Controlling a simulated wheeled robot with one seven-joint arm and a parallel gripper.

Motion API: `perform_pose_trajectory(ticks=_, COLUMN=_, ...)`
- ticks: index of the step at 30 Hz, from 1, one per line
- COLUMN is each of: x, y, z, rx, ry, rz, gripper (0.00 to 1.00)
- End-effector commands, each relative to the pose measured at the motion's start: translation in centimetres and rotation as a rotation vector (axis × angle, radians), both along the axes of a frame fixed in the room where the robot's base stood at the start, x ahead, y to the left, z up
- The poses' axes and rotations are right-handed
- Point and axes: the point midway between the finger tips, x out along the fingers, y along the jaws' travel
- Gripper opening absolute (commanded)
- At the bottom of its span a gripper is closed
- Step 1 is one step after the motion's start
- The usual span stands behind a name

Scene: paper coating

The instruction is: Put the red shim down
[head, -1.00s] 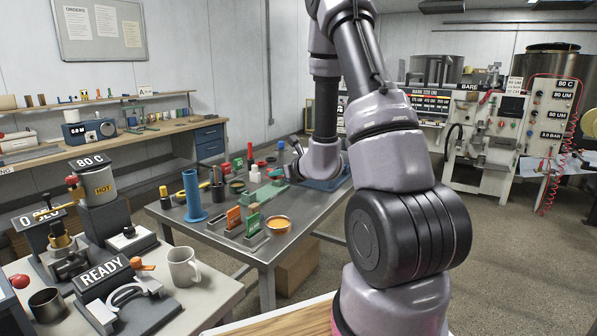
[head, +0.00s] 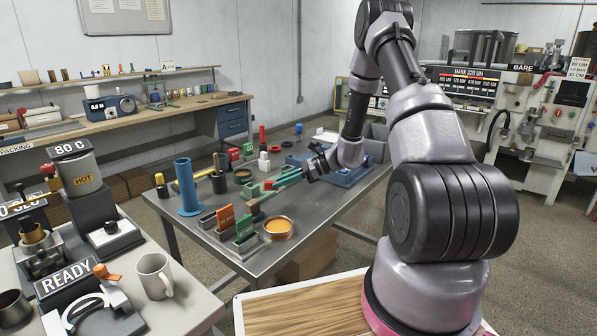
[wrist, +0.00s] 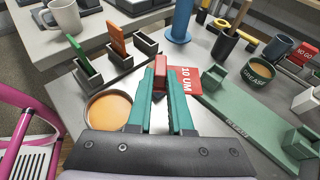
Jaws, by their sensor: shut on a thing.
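The red shim (wrist: 185,79), marked "10 UM", is between the tips of my gripper (wrist: 160,82) in the wrist view. The teal fingers are shut on it. In the head view my gripper (head: 267,186) reaches left over the grey table (head: 315,205), with red showing at its tips. Three slotted holders stand in a row at the table's near left. One holds a green shim (wrist: 85,62), one an orange shim (wrist: 117,40), and the third holder (wrist: 147,43) looks empty. The shim's height above the table is hard to tell.
An orange-filled bowl (head: 278,228) is beside the holders, left of my fingers in the wrist view. A long green gauge (wrist: 245,120) lies to the right. A blue cylinder (head: 188,188), a grease tin (wrist: 258,74) and dark cups stand behind. A mug (head: 155,275) is on the nearer table.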

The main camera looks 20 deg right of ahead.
Motion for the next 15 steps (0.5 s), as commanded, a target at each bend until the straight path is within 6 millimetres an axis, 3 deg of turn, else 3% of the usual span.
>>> perform_pose_trajectory(ticks=9, x=-0.3, y=0.0, z=-5.3, rx=-0.002, ry=0.003, rz=0.027, gripper=0.00)
perform_pose_trajectory(ticks=15, x=-0.3, y=0.0, z=-6.7, rx=-0.002, ry=0.001, rz=0.026, gripper=0.00)
